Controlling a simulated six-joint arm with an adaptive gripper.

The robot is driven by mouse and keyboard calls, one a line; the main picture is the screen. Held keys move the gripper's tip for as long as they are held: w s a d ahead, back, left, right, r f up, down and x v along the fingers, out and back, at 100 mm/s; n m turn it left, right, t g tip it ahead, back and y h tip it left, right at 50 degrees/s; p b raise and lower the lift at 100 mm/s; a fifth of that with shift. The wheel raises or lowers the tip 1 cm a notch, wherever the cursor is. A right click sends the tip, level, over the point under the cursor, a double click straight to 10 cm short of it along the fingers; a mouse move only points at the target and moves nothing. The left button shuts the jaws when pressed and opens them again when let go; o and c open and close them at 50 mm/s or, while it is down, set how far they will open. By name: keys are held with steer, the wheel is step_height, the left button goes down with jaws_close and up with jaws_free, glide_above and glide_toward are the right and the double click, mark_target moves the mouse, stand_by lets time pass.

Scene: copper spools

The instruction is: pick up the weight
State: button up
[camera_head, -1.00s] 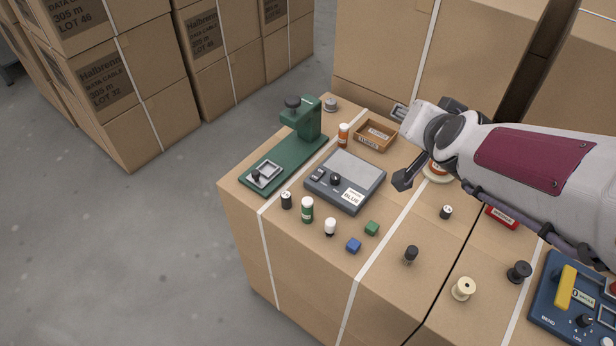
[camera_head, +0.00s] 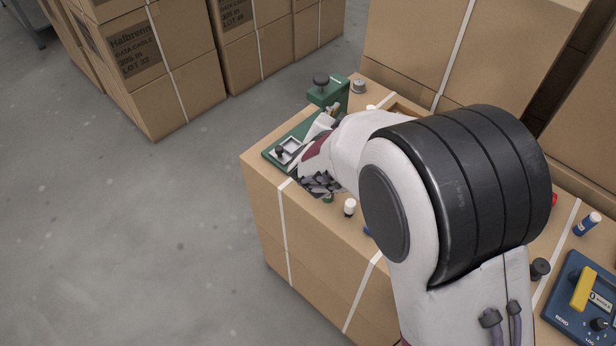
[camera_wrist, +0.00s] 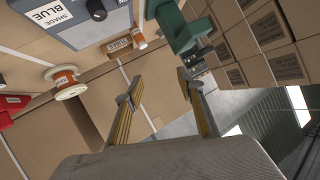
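A small silver-grey metal piece with a knob, which looks like the weight (camera_head: 357,87), stands at the back corner of the carton top, behind the green press (camera_head: 328,93). I cannot make it out for sure in the wrist view. My gripper (camera_head: 320,183) is low over the front-left edge of the carton, in front of the press base and well short of the silver piece. In the wrist view my gripper (camera_wrist: 160,92) has its two fingers spread apart with nothing between them.
My arm hides much of the carton top (camera_head: 350,240). A white-capped bottle (camera_head: 350,206) stands close to my gripper. The wrist view shows a grey device (camera_wrist: 95,25) labelled SHADE BLUE and a copper-wound spool (camera_wrist: 66,82). A blue meter (camera_head: 585,300) sits at right.

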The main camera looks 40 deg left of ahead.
mark_target(297, 197)
steer(key=shift+t+h, duration=0.6)
steer(key=shift+t, duration=0.2)
steer(key=s+a+f, duration=0.1)
steer(key=s+f, duration=0.1)
steer(key=f, duration=0.1)
steer(key=s+a+f, duration=0.1)
steer(key=s+f, duration=0.2)
steer(key=s+a+f, duration=0.2)
steer(key=f, duration=0.1)
steer(key=shift+s+f, duration=0.25)
steer(key=s+f, duration=0.2)
steer(key=s+f+t, duration=0.1)
steer(key=s+f, duration=0.1)
steer(key=s, duration=0.1)
steer(key=s+d+f+n+t+h, duration=0.1)
steer(key=s+f, duration=0.2)
steer(key=shift+s+d+f, duration=0.1)
steer(key=shift+s+f, duration=0.05)
steer(key=shift+s, duration=0.15)
steer(key=shift+x, duration=1.35)
steer(key=shift+r+x, duration=0.1)
steer(key=shift+x, duration=1.2)
steer(key=shift+r+x, duration=0.15)
steer(key=shift+x, duration=1.1)
steer(key=shift+w+d, duration=0.1)
steer(key=shift+d, duration=0.05)
